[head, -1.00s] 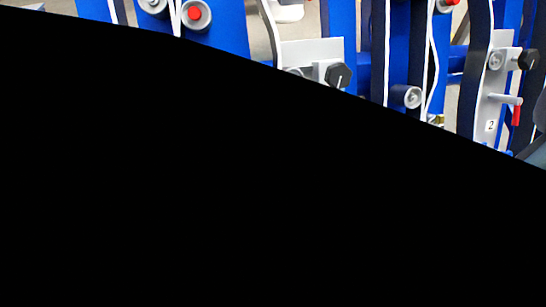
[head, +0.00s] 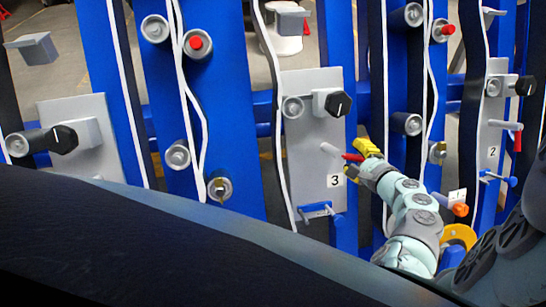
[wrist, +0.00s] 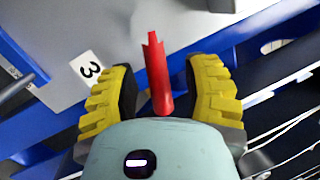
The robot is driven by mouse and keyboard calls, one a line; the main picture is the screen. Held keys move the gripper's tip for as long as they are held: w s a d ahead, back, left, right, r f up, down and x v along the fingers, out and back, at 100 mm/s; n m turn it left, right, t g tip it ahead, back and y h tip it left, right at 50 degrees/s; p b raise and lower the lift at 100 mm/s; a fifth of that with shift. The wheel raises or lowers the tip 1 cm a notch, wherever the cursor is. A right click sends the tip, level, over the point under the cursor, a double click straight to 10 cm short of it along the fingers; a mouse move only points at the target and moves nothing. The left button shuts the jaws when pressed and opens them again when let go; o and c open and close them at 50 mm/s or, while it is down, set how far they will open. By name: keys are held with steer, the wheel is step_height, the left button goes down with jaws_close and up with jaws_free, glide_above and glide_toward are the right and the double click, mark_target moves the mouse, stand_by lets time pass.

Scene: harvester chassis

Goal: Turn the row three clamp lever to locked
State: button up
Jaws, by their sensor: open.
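The row three clamp lever has a grey hub (head: 331,150) and a red handle (head: 352,157) pointing right and slightly down in the head view. It is mounted on a grey plate (head: 308,150) with a label "3" (head: 335,181). My gripper (head: 358,160) is at the handle's outer end, reaching in from the lower right. In the wrist view, the red handle (wrist: 157,75) stands between the two yellow fingers of my gripper (wrist: 162,90). Gaps show on both sides, so it is open around the handle and not closed on it.
A black knob (head: 338,103) sits above the lever, and a small blue-tipped fitting (head: 318,211) below it. Panel two (head: 493,152) on the right has a red-handled lever (head: 517,140) pointing down. White cables (head: 278,130) run along the blue posts.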

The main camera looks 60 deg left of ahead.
steer(key=shift+x, duration=0.85)
jaws_close()
stand_by(0.3)
